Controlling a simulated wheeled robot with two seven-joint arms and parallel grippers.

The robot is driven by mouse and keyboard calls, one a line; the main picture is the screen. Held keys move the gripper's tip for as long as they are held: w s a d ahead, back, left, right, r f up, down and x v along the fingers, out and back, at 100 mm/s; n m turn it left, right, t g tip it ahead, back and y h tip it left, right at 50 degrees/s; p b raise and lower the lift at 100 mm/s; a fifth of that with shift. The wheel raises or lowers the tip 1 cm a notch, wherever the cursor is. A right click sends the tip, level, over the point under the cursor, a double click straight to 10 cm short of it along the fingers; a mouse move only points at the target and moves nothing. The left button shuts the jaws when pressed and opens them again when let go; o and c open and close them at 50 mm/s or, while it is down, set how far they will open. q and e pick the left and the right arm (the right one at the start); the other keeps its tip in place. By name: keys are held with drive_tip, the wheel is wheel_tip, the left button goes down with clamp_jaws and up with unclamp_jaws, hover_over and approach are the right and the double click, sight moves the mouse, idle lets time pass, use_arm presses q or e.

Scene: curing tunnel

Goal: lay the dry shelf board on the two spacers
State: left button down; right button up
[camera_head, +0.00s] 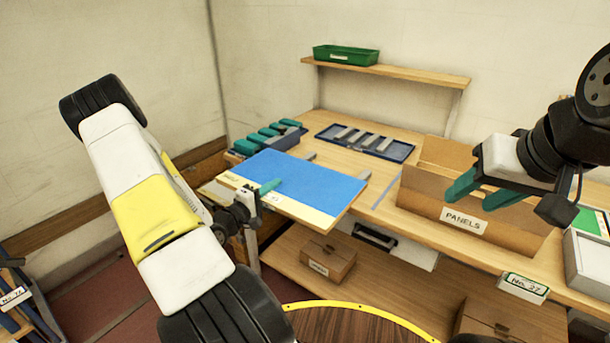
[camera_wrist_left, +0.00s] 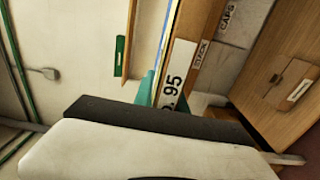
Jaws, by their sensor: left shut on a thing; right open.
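The shelf board (camera_head: 300,182), blue on top with a bare cream strip along its front, lies roughly level over the left part of the bench and overhangs its front edge. My left gripper (camera_head: 260,190) is shut on the board's front edge, left of its middle. In the left wrist view the board shows edge-on as a thin strip (camera_wrist_left: 168,38) beside a teal finger. Two grey bar ends, likely the spacers, show at its back (camera_head: 309,155) and right (camera_head: 364,175); contact with the board cannot be told. My right gripper (camera_head: 482,190) is open and empty over the panels box.
A cardboard box labelled PANELS (camera_head: 470,222) stands right of the board. A blue tray with grey bars (camera_head: 398,153) and several teal-topped items (camera_head: 268,138) lie behind. A wall shelf (camera_head: 420,76) holds a green bin (camera_head: 346,54). A small box (camera_head: 327,262) sits on the lower shelf.

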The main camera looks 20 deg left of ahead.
use_arm(q)
drive_tip(key=shift+s+h, duration=0.1)
drive_tip(key=shift+h, duration=0.2)
drive_tip(key=shift+x, duration=0.85)
drive_tip(key=shift+a+f+x, duration=0.1)
drive_tip(key=shift+f+x, duration=0.05)
drive_tip(key=shift+x, duration=4.9)
drive_tip(key=shift+a+f+x, duration=0.1)
drive_tip(key=shift+a+x, duration=0.05)
drive_tip(key=shift+x, duration=4.95)
drive_tip(key=shift+f, duration=1.55)
drive_tip(key=shift+f, duration=0.55)
